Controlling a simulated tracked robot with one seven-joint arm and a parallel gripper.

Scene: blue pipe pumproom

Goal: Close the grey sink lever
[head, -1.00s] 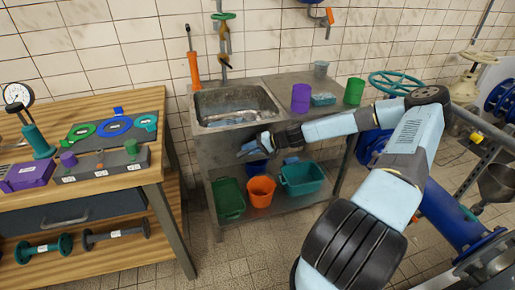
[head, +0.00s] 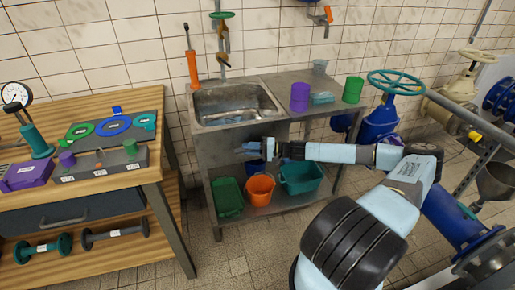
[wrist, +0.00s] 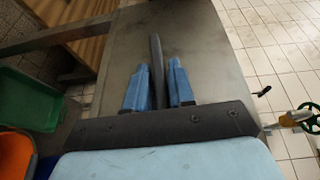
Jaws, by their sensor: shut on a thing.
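The dark grey lever (wrist: 157,52) shows in the wrist view as a narrow bar in front of the sink's grey front panel (wrist: 195,45). My gripper (wrist: 158,72) has its two blue fingers on either side of the lever and is shut on it. In the head view my gripper (head: 248,150) is level, in front of the sink panel and below the basin (head: 235,105). The lever cannot be made out clearly in the head view.
Below the sink are a green crate (head: 228,198), an orange bucket (head: 260,189) and a teal crate (head: 302,178). A purple cup (head: 299,97) and a green cup (head: 353,90) stand on the counter. A wooden workbench (head: 150,115) is at left. A blue valve (head: 390,105) is at right.

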